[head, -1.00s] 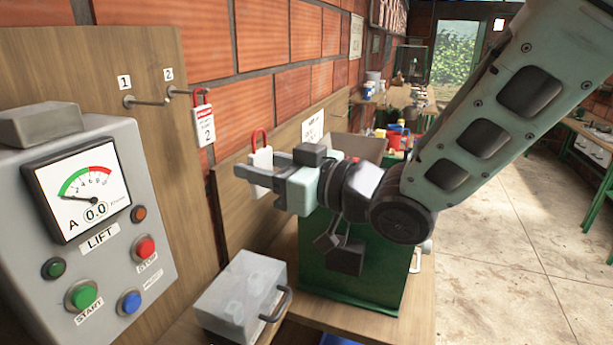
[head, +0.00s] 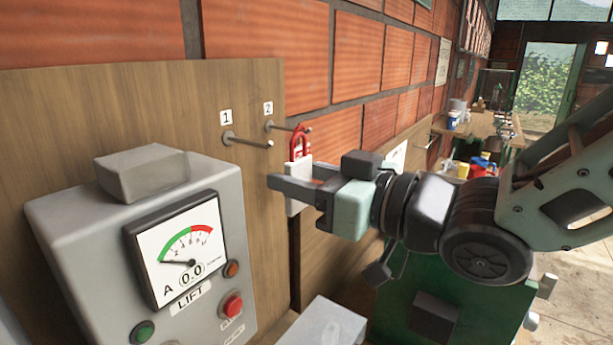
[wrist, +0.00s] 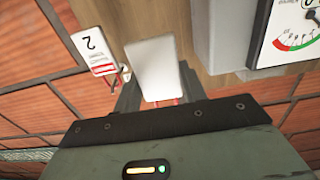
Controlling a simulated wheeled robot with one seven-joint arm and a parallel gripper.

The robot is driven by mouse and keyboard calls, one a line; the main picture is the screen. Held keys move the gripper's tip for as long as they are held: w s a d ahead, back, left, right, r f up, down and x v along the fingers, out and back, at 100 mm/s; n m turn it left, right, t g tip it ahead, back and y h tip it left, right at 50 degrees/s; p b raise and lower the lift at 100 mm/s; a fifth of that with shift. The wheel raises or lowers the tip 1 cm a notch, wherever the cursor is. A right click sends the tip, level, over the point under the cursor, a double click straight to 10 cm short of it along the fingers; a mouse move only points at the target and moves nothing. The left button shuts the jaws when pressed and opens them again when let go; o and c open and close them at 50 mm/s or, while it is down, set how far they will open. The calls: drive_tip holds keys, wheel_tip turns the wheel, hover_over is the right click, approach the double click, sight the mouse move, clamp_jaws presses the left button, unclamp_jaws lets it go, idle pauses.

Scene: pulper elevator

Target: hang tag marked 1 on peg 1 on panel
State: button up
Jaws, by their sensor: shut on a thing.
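My gripper (head: 290,188) is shut on a white tag (head: 297,203) with a red loop above it. In the wrist view this held tag (wrist: 152,62) shows a blank face between the fingers, so its number is hidden. Peg 1 (head: 248,140) sticks out bare from the wooden panel (head: 130,105), above and left of my gripper. Peg 2 (head: 290,127) is to its right. The tag marked 2 (wrist: 93,48) shows upside down in the wrist view, beside the held tag. In the head view the held tag mostly covers it, and the red loops overlap.
A grey control box (head: 75,235) with a dial, buttons and a raised top block (head: 143,172) stands left of and below the pegs. A grey lidded box (head: 322,328) lies below my gripper. A brick wall (head: 300,50) runs behind the panel.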

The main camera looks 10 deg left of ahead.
drive_tip(key=f+x, duration=0.1)
drive_tip(key=x, duration=0.5)
drive_tip(key=shift+a+f+b, duration=0.15)
drive_tip(key=shift+f+b, duration=0.1)
drive_tip(key=shift+b, duration=0.05)
idle(0.4)
drive_tip(key=shift+w, duration=0.1)
idle(0.6)
drive_tip(key=o, duration=1.1)
